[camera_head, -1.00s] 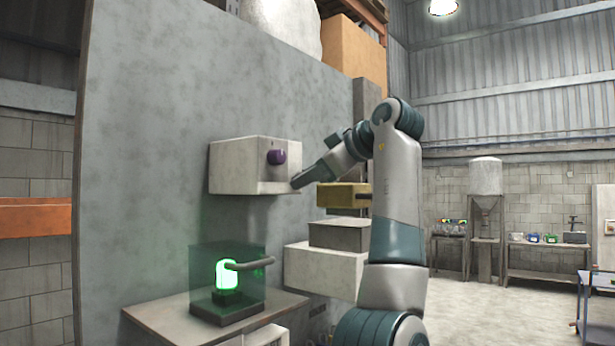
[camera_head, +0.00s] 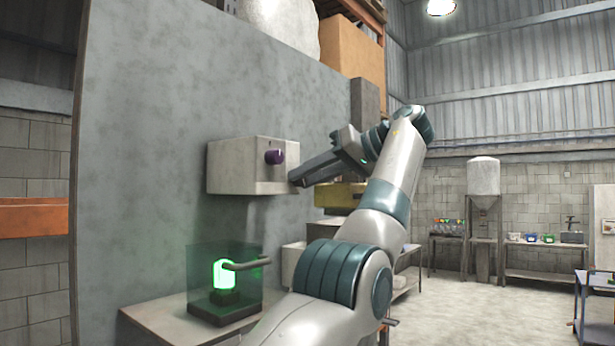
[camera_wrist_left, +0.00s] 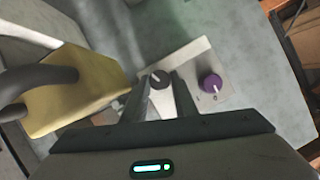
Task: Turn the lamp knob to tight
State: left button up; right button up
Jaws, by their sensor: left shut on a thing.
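A pale box (camera_head: 230,168) on the grey wall carries a purple knob (camera_head: 274,157) on its front. In the left wrist view the box face shows this purple knob (camera_wrist_left: 211,84) and, beside it, a dark knob (camera_wrist_left: 158,78) with a white mark. My left gripper (camera_head: 298,179) is at the right part of the box front, and its fingers hide the dark knob in the head view. In the left wrist view the gripper (camera_wrist_left: 162,82) has its fingers on both sides of the dark knob, shut on it. A green lamp (camera_head: 224,275) glows in a clear case below. My right gripper is not in view.
A yellow box (camera_head: 335,195), also in the left wrist view (camera_wrist_left: 85,92) with a dark curved handle, stands close beside my left gripper. The lamp case (camera_head: 200,262) stands on a bench (camera_head: 160,325) below. The floor at the right is open.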

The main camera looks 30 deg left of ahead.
pick_arm(q)
jog(key=shift+f+m+g, duration=0.15)
jog(key=shift+m+g, duration=0.25)
jog(key=shift+m, duration=0.1)
dwell(0.3)
jog(key=o, duration=1)
jog(key=shift+o, duration=0.2)
jog(key=shift+s, duration=0.15)
jog(key=shift+r, duration=0.2)
